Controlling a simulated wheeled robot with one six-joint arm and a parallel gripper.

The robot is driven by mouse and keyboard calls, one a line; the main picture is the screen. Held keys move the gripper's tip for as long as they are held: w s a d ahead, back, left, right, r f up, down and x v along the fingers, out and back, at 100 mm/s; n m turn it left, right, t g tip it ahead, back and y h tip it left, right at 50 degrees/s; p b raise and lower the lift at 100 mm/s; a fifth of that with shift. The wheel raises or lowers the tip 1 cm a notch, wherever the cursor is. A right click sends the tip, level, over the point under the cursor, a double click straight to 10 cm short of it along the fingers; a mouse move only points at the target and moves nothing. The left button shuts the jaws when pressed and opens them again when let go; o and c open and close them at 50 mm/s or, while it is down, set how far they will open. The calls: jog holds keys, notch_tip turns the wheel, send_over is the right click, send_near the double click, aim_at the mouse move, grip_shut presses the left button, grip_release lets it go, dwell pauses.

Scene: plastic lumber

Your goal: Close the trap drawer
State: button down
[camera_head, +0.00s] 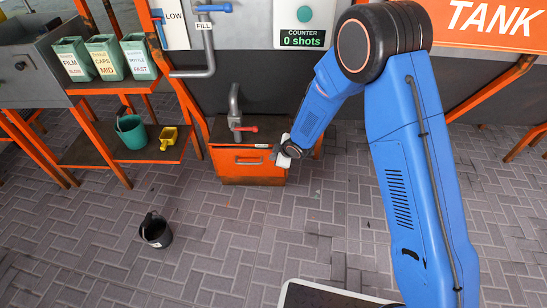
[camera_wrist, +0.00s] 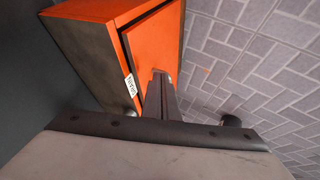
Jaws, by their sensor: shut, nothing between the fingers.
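In the head view my gripper (camera_head: 279,154) is at the cabinet's right side, mostly hidden by my wrist.
A grey spout with a red lever (camera_head: 245,129) stands above the cabinet. A black bucket (camera_head: 155,232) stands on the paved floor at front left. A rack at left holds a teal bucket (camera_head: 131,133) and a yellow scoop (camera_head: 168,138). The floor before the drawer is clear.

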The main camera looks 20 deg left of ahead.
jog(key=v, duration=0.9)
jog(key=d+r+m+t+h, duration=0.2)
jog(key=d+r+m+h, duration=0.35)
jog(key=d+r, duration=1.45)
jog(key=s+d+r+m, duration=0.3)
jog(key=s+d+r, duration=0.1)
jog(key=d, duration=0.3)
jog(key=s+d+r+m, duration=0.3)
jog(key=s+d, duration=0.1)
jog(key=d, duration=0.4)
jog(key=s+d+r+m, duration=0.1)
jog(key=s+d+m, duration=0.1)
jog(key=s, duration=0.6)
jog(key=s+d+r+m+g, duration=0.1)
jog(key=s+d+r+m, duration=0.1)
jog(key=s, duration=0.6)
jog(key=s+d+r+m, duration=0.2)
jog(key=s+d+m, duration=0.2)
jog(key=s+d, duration=0.2)
jog(key=s, duration=0.2)
jog(key=shift+s+g, duration=0.4)
